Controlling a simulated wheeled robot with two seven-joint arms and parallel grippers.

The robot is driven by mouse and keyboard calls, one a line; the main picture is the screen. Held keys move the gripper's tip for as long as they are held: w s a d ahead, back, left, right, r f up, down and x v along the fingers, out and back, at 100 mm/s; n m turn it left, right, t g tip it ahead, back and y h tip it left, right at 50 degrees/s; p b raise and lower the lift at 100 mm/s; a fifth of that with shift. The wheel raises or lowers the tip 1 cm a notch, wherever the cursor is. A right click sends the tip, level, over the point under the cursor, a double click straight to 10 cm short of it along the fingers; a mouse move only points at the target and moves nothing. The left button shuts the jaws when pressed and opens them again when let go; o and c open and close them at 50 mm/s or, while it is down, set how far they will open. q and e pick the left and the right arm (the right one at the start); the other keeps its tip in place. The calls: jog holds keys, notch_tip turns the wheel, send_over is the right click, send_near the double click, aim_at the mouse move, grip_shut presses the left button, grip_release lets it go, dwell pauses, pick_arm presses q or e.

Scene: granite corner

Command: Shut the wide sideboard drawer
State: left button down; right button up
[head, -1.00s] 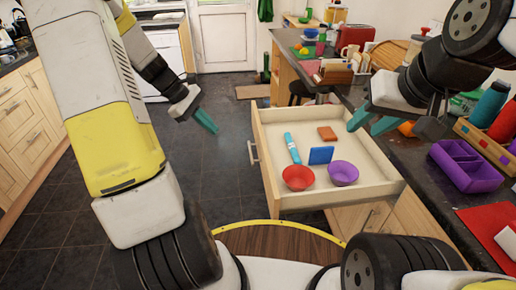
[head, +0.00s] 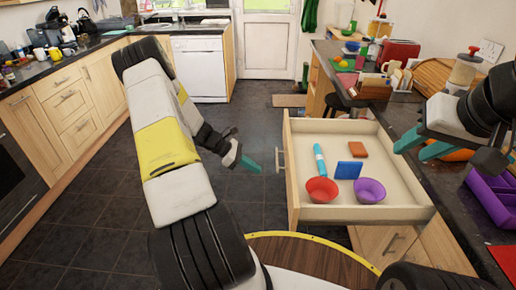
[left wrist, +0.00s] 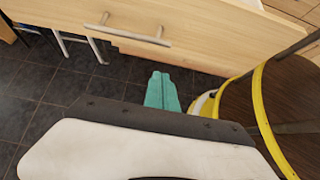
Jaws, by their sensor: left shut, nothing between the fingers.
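The wide sideboard drawer (head: 292,190) stands pulled out, its front facing left toward my left arm. Its bar handle (head: 280,163) also shows in the left wrist view (left wrist: 128,34). Inside lie a red bowl (head: 322,190), a purple bowl (head: 369,191), a blue block (head: 349,170), a cyan cylinder-like item (head: 319,160) and an orange-brown block (head: 358,149). My left gripper (head: 252,166) is shut and empty, a little left of the handle and apart from it.
A dark counter (head: 455,185) runs along the right, with a purple divided tray (head: 488,196) and other items. A round wooden top with a yellow rim (head: 318,236) is in front of the drawer. The dark tiled floor (head: 110,215) left of the drawer is clear.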

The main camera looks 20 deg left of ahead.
pick_arm(q)
jog(key=shift+w+d+f, duration=0.1)
jog(key=shift+w+d, duration=0.15)
jog(key=shift+d, duration=0.6)
jog(key=shift+w+d+r, duration=0.1)
jog(key=shift+w+d, duration=0.1)
jog(key=shift+d, duration=0.6)
jog(key=shift+w+d+f, duration=0.1)
jog(key=shift+w+d, duration=0.15)
jog(key=shift+d, duration=0.6)
jog(key=shift+d, duration=0.15)
